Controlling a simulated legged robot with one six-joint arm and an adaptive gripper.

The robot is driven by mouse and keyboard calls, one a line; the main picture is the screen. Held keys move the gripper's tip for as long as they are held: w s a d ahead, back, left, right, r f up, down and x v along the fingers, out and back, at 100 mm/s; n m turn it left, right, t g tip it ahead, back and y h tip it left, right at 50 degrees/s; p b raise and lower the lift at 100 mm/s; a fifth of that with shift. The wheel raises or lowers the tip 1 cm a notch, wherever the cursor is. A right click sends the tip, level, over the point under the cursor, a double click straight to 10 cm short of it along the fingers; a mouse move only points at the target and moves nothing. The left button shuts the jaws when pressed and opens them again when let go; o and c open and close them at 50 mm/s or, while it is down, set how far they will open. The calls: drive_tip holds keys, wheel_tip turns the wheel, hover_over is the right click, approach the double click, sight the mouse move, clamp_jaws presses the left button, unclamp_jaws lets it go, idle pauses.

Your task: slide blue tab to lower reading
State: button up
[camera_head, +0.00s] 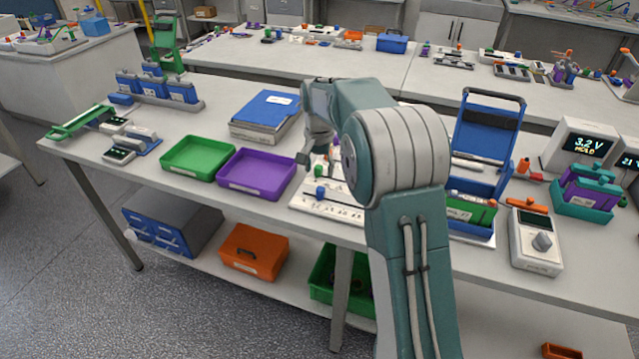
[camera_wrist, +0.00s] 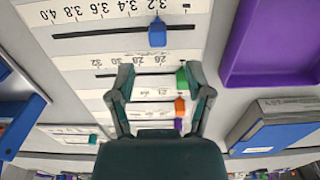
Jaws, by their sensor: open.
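The white slider panel (camera_head: 335,213) lies on the bench and fills the upper left of the wrist view (camera_wrist: 75,62). Its blue tab (camera_wrist: 157,31) sits on a dark slot by the 3.2 end of a scale running to 4.0; it also shows in the head view (camera_head: 320,192). Green (camera_wrist: 181,77), orange (camera_wrist: 180,106) and purple (camera_wrist: 178,124) tabs sit on other slots, partly behind my gripper. My gripper (camera_wrist: 158,80) is open and empty above the panel. In the wrist view the blue tab is just beyond the fingertips, apart from them.
A purple tray (camera_head: 257,174) and green tray (camera_head: 198,160) lie left of the panel. Blue binders (camera_head: 267,110) are stacked behind them. A blue rack (camera_head: 487,135) stands right of my arm. A meter (camera_head: 586,147) at right reads 3.2 V HOLD.

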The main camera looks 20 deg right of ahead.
sight(319, 189)
drive_tip(key=shift+r, duration=1.9)
drive_tip(key=s+a+r+n+t, duration=0.1)
drive_tip(key=s+r+n, duration=0.1)
drive_tip(key=s+r, duration=0.45)
drive_tip(key=s+a+r+n+t, duration=0.15)
drive_tip(key=s+r, duration=0.25)
drive_tip(key=s, duration=0.6)
drive_tip(key=s+f+n+t, duration=0.1)
drive_tip(key=s+n, duration=0.1)
drive_tip(key=s, duration=0.7)
drive_tip(key=s+f+n+t, duration=0.1)
drive_tip(key=s+f+t, duration=0.1)
drive_tip(key=s, duration=0.7)
drive_tip(key=shift+a+f+n, duration=0.15)
drive_tip(key=shift+f+n, duration=0.1)
drive_tip(key=shift+n, duration=0.1)
